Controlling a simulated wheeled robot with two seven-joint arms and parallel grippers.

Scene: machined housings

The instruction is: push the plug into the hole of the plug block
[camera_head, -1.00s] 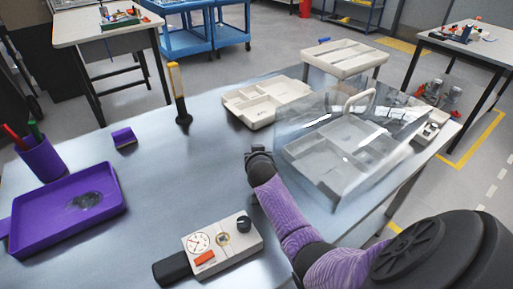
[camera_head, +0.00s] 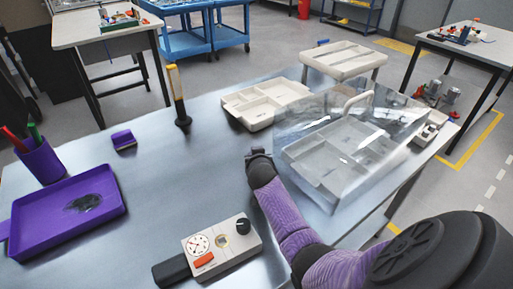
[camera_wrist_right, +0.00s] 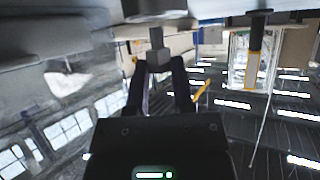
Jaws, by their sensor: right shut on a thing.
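My right gripper (camera_head: 258,153) reaches over the middle of the table in the head view, its fingers small and partly hidden by my wrist. In the right wrist view the gripper (camera_wrist_right: 158,72) is shut on a small grey stepped piece, which looks like the plug (camera_wrist_right: 156,42). The plug sits between the fingertips and sticks out beyond them. I cannot clearly make out the plug block or its hole in either view. My left gripper is not in view.
A clear cover (camera_head: 335,120) stands right of my gripper, near a cream compartment tray (camera_head: 262,118). A yellow-black post (camera_head: 178,95) stands behind left. A gauge panel (camera_head: 222,250) lies in front.

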